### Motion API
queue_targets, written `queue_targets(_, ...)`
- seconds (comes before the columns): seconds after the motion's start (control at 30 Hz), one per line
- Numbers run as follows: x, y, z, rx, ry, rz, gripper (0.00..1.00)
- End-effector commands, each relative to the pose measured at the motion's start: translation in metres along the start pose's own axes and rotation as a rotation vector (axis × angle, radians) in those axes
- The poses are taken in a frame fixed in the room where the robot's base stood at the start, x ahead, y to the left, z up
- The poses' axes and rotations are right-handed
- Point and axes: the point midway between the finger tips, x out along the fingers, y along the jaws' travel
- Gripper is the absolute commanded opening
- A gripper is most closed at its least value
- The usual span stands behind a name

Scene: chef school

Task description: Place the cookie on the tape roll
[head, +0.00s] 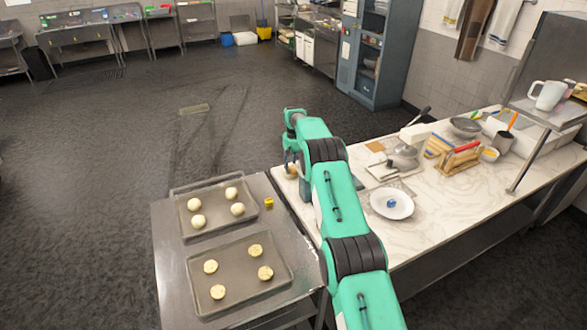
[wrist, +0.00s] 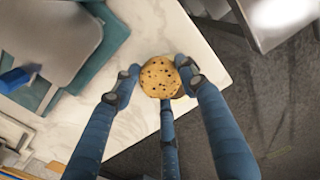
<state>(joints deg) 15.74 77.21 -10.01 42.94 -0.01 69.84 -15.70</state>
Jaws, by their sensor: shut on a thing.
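A round chocolate-chip cookie (wrist: 162,77) is held between the fingers of my gripper (wrist: 158,82) in the wrist view. The fingers are shut around its edge, with its speckled face toward the camera. The cookie is over or near the corner of the marble counter (wrist: 205,50); its height above it is hard to tell. In the head view, my gripper (head: 292,170) is at the counter's left end, partly hidden by my arm. I cannot clearly identify the tape roll. A small yellow object (head: 269,203) sits on the steel table, too small to name surely.
A white plate (head: 405,209) with a small blue item stands on the marble counter, right of my arm. Two trays with pale dough pieces (head: 195,222) and cookies (head: 265,273) lie on the steel table (head: 168,268). Utensils and pans crowd the counter's far side.

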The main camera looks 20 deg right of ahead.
Motion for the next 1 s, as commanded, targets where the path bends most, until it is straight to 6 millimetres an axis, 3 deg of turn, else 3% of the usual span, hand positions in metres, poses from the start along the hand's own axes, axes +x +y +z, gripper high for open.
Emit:
queue_targets(0.13, 0.003, 0.0, 0.0, 0.0, 0.0, 0.0, 0.17)
queue_targets(0.17, 0.003, 0.0, 0.0, 0.0, -0.001, 0.0, 0.46)
queue_targets(0.23, 0.003, 0.0, 0.0, 0.0, -0.001, 0.0, 0.6)
queue_targets(0.67, -0.001, 0.0, 0.0, 0.0, 0.0, 0.0, 0.61)
queue_targets(1.0, -0.035, 0.0, -0.001, 0.0, 0.002, 0.001, 0.61)
